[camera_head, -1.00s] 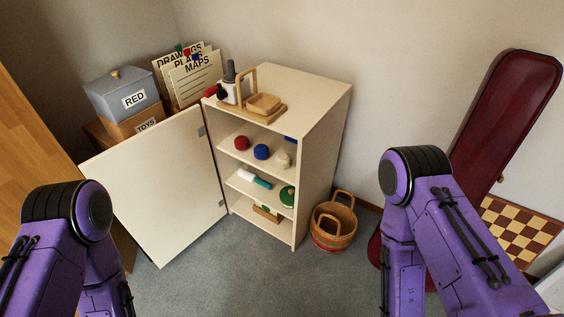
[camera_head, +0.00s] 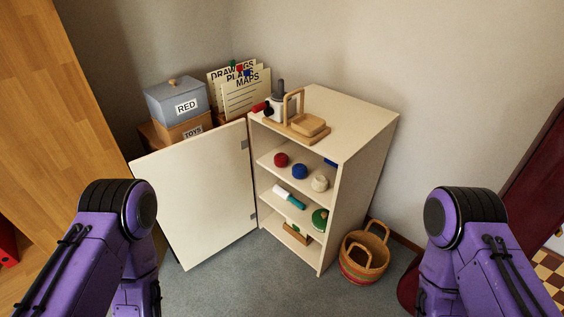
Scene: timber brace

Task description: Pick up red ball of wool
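The red ball of wool (camera_head: 281,160) sits at the left on the upper inner shelf of an open cream cabinet (camera_head: 357,158). A blue ball (camera_head: 300,171) and a cream ball (camera_head: 320,183) stand in a row to its right on the same shelf. The cabinet door (camera_head: 203,193) is swung open to the left. My two purple arms show at the lower left and lower right, well apart from the cabinet. Neither gripper shows in the view.
A wicker basket (camera_head: 364,256) stands on the floor right of the cabinet. A wooden stand (camera_head: 301,124) and other items sit on the cabinet top. A grey RED box (camera_head: 177,102) is behind the door. Lower shelves hold a green round item (camera_head: 319,220). Carpet in front is clear.

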